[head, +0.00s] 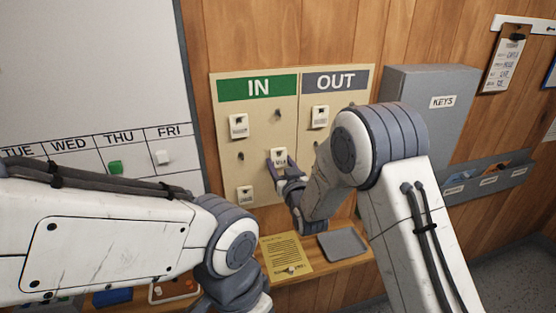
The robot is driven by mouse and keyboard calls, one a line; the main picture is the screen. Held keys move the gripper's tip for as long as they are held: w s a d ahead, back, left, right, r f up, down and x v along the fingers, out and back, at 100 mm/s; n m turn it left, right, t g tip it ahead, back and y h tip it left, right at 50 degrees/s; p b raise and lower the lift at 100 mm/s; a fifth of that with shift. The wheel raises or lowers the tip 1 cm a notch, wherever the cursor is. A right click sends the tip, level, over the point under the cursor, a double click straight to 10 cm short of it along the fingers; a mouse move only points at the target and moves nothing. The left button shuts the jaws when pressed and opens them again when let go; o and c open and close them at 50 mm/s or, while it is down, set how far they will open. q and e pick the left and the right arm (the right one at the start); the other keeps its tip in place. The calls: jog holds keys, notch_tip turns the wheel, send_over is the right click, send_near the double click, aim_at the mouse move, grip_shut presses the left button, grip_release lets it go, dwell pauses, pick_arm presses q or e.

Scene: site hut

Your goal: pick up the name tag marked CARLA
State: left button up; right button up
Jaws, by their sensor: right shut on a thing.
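My right gripper (281,160) is shut on a small white name tag (280,163) in the right part of the IN side of the tan board (268,88). The lettering on this tag is too small to read surely. Other white tags hang at the upper left (238,129) and lower left (245,197) of the IN side, and one tag (320,119) hangs under OUT. I cannot make out which tag says CARLA. My left arm crosses the lower left, and its gripper is out of view.
Bare pegs (240,156) stick out of the board. Below it, a wooden shelf (342,270) bears a yellow sheet (286,251) and a grey tray (343,244). A grey KEYS cabinet (428,84) stands at right. A whiteboard (85,75) hangs at left.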

jog(key=shift+r, duration=0.3)
dwell(0.4)
jog(key=b+v, duration=0.3)
jog(key=v, duration=0.4)
dwell(1.0)
dwell(0.4)
